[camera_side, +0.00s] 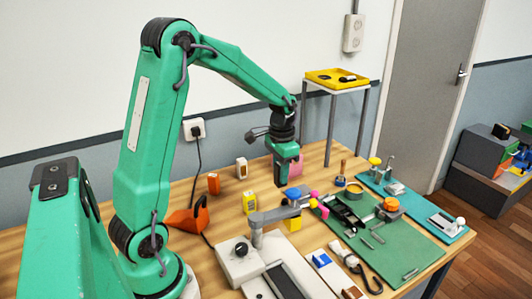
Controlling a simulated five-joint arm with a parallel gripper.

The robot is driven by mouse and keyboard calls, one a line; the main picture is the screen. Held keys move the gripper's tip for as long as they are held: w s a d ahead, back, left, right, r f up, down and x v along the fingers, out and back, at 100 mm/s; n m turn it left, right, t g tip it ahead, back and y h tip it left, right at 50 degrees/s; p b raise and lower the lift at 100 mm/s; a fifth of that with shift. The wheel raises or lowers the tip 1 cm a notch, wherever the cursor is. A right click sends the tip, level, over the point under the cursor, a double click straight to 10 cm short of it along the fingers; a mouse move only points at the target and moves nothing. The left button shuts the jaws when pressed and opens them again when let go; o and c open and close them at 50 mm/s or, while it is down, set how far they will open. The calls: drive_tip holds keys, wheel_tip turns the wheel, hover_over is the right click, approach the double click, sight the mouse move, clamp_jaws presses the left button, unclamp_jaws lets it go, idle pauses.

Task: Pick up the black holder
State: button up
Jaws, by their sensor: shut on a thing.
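My gripper (284,160) hangs below the green wrist, pointing down, above the middle of the table. It is shut on a dark upright piece, which looks like the black holder (281,176). The held piece is small here, and its edge against the dark jaws is hard to make out. It appears to be clear of the tabletop. Another black part (344,211) lies on the green mat (412,252) to the right.
A grey clamp arm (275,214) on a pale base stands in front of the gripper. A yellow tray (322,76) tops a stand behind. A teal board (440,223) lies right.

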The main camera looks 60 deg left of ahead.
drive_tip(key=shift+d+r, duration=0.45)
drive_tip(key=shift+d, duration=0.35)
drive_tip(key=shift+w, duration=0.1)
